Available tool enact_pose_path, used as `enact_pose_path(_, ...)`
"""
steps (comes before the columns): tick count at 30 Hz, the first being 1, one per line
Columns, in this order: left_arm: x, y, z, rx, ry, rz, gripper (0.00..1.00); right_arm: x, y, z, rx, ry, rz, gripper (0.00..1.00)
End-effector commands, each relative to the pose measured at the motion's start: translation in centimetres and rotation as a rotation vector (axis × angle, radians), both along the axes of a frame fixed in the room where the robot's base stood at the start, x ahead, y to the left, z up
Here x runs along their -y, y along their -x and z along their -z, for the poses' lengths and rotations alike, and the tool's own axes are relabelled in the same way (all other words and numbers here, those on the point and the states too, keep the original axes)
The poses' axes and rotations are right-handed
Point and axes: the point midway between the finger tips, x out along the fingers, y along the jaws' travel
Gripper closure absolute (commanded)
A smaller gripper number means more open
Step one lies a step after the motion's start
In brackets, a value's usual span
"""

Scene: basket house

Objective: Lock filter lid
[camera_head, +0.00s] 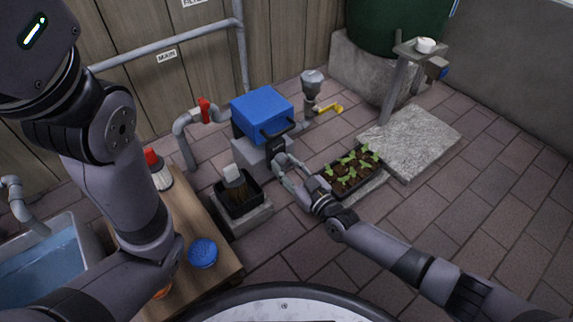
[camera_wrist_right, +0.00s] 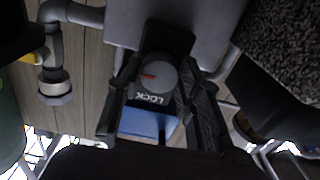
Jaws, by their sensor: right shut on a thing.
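The blue filter lid (camera_head: 262,108) lies closed on the grey filter housing (camera_head: 258,152), with a black handle (camera_head: 278,131) on its front. Its blue also shows in the right wrist view (camera_wrist_right: 148,123). My right gripper (camera_head: 281,160) reaches the front of the housing, just below the handle. In the wrist view its two black fingers stand on either side of a round grey lock knob (camera_wrist_right: 158,77) and are shut on it. The knob has a red mark, and the word LOCK shows upside down beside it. My left gripper is out of view; only its arm shows.
A seedling tray (camera_head: 352,171) sits right of my right gripper. A black bin with a brush (camera_head: 238,196) stands to the left. A red-handled valve pipe (camera_head: 204,112) and a yellow-levered valve (camera_head: 328,109) flank the filter.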

Motion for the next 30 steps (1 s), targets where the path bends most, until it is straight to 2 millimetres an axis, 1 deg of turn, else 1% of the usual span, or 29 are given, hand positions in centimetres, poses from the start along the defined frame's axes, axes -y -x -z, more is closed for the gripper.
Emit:
enact_pose_path(1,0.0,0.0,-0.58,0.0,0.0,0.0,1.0,-0.02,0.04,-0.21,0.012,0.02,0.001,0.95)
enact_pose_path(3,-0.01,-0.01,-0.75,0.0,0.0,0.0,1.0,0.01,0.02,-0.12,0.027,0.042,0.001,0.95)
enact_pose_path(12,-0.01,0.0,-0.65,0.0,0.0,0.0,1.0,0.0,0.03,0.05,0.037,0.054,-0.001,0.95)
enact_pose_path(13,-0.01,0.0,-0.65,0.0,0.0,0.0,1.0,0.0,0.03,0.05,0.037,0.054,-0.001,0.66)
enact_pose_path(21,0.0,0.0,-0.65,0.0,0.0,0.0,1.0,0.02,0.02,0.03,0.036,0.053,-0.001,0.48)
enact_pose_path(30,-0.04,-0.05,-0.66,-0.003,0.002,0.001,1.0,0.06,0.06,0.03,0.036,0.053,-0.001,0.47)
